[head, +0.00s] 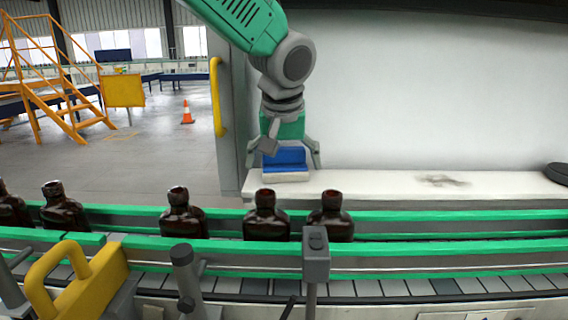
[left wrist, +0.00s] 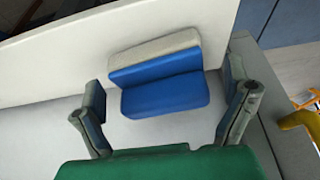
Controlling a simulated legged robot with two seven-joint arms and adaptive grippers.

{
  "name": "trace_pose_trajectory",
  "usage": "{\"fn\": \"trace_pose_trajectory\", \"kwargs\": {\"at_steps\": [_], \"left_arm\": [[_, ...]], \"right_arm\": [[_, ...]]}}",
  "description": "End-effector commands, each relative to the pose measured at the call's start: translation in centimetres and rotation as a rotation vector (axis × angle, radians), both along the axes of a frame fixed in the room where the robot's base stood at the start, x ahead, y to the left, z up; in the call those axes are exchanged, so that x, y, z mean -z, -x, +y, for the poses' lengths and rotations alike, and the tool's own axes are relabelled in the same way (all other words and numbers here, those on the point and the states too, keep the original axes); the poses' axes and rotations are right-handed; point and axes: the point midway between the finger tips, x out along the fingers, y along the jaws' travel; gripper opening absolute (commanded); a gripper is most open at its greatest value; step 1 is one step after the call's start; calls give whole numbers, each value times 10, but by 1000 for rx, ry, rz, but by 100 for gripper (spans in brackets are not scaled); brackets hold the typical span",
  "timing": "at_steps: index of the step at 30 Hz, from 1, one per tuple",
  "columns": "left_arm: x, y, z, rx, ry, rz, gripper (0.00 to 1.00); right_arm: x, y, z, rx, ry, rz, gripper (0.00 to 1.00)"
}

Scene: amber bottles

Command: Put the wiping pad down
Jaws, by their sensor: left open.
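The wiping pad (head: 287,160) has a blue body and a pale grey-white strip; it sits at the left end of the white ledge in the head view. In the left wrist view the pad (left wrist: 160,80) lies between and just ahead of the fingers, with gaps on both sides. My left gripper (head: 291,158) points down over the pad from above, its fingers spread on either side. In the left wrist view the left gripper (left wrist: 165,108) is open and no finger touches the pad. My right gripper is in neither view.
A dark smudge (head: 442,181) marks the white ledge (head: 380,184), and a dark round object (head: 559,173) lies at its right end. Several amber bottles (head: 266,216) stand on the conveyor with green rails (head: 420,244) in front. A yellow handle (head: 217,97) stands left of the gripper.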

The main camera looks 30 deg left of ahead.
Motion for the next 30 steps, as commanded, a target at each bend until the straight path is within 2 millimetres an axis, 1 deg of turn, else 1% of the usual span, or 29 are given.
{"fn": "trace_pose_trajectory", "kwargs": {"at_steps": [4,6,11,12,20,30], "left_arm": [[8,-1,0,0,3,-2,95],[-14,4,-3,1,-2,-6,95],[-52,17,-11,-1,-1,-8,95],[-49,21,-13,0,-2,3,95],[-50,39,-24,2,-3,3,95],[-50,82,-51,3,-5,1,95]], "right_arm": [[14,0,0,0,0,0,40],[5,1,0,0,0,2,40],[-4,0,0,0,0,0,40],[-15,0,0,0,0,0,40],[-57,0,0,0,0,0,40],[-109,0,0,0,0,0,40]]}}
